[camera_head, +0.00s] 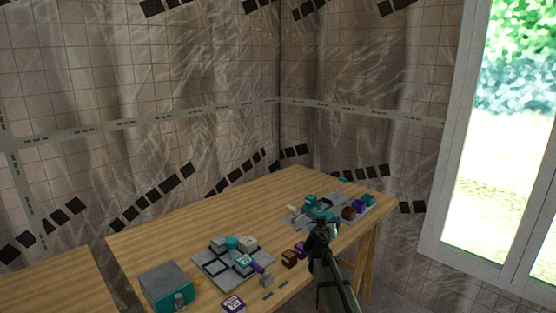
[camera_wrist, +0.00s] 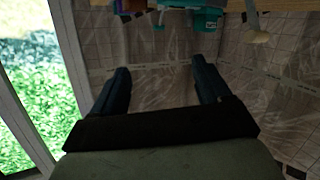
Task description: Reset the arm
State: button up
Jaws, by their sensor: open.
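My gripper (camera_head: 324,230) is over the right part of the wooden table in the head view, close to a cluster of teal and grey parts. In the wrist view my gripper (camera_wrist: 160,80) shows two dark fingers spread apart with nothing between them. A teal part (camera_wrist: 208,19) with a small label shows at the top of the wrist view, beyond the fingers. In the head view the fingertips are small and dark, and whether they touch anything there cannot be told.
The wooden table (camera_head: 150,237) bears a grey panel (camera_head: 212,265) with teal, white and purple parts, and a grey-teal box (camera_head: 166,286) at front left. The table's back middle is clear. A window (camera_head: 500,150) stands at right.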

jog(key=s+d+f+n+y, duration=0.15)
jog(key=d+f+n, duration=0.25)
jog(key=d+f, duration=0.7)
jog(key=s+d+f+m+g+h, duration=0.15)
jog(key=s+f+g, duration=0.25)
jog(key=s+f, duration=0.7)
jog(key=s+d+f+m+g, duration=0.35)
jog(key=s+f, duration=0.55)
jog(key=f, duration=0.3)
jog(key=s+a+f+g+y, duration=0.1)
jog(key=s+a+f+g, duration=0.1)
jog(key=s+f, duration=0.35)
jog(key=s+a+f+m+g+y, duration=0.1)
jog(key=s+a+f+g, duration=0.15)
jog(key=s, duration=0.65)
jog(key=s+a+f+g+y, duration=0.1)
jog(key=s+a+f+g, duration=0.15)
jog(key=s+f, duration=0.35)
jog(key=s+a+f+n+g+y, duration=0.1)
jog(key=s+a+g, duration=0.2)
jog(key=s, duration=1)
jog(key=s+a+f+n+g+y, duration=0.1)
jog(key=s+a+g, duration=0.3)
jog(key=s, duration=0.9)
jog(key=shift+a+n, duration=0.8)
jog(key=shift+a, duration=0.8)
jog(key=shift+f, duration=0.1)
